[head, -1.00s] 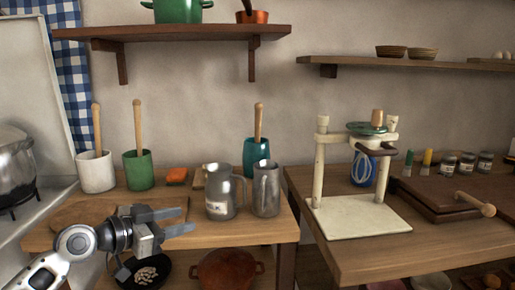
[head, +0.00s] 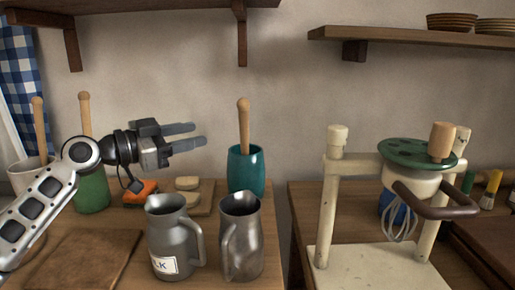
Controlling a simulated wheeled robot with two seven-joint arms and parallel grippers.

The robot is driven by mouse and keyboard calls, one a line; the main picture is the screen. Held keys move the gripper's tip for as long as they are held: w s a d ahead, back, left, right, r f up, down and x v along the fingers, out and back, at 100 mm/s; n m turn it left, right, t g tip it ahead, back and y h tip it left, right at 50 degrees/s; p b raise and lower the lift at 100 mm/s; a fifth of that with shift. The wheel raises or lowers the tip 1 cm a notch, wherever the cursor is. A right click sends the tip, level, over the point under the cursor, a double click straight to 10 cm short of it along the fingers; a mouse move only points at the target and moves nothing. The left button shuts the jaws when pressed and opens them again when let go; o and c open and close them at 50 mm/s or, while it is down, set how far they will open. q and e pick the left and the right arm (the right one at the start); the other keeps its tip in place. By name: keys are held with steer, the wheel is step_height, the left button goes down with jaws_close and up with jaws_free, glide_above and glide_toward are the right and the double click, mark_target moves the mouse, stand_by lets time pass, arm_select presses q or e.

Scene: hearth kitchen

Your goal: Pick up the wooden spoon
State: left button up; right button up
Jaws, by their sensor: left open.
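Three wooden handles stand upright in crocks; their lower ends are hidden, so I cannot tell which is the wooden spoon. One wooden handle (head: 244,125) stands in the teal crock (head: 246,172), behind two metal jugs. Another handle (head: 84,112) stands in the green crock (head: 92,192), and a third (head: 39,125) in the white crock (head: 22,174), partly behind my arm. My left gripper (head: 190,137) is open and empty, fingers pointing right, in the picture left of the teal crock's handle and apart from it. My right gripper is not in view.
Two metal jugs (head: 174,235) (head: 242,240) stand in front of the teal crock. A cream press-like stand (head: 336,200) with a whisk is on the right table. A shelf (head: 420,37) hangs above.

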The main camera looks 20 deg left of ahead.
arm_select(q)
steer(key=p+x, duration=0.2)
steer(key=x, duration=0.1)
steer(key=p, duration=0.4)
glide_above(245, 151)
steer(key=d, duration=0.1)
steer(key=shift+w+d, duration=0.2)
jaws_close()
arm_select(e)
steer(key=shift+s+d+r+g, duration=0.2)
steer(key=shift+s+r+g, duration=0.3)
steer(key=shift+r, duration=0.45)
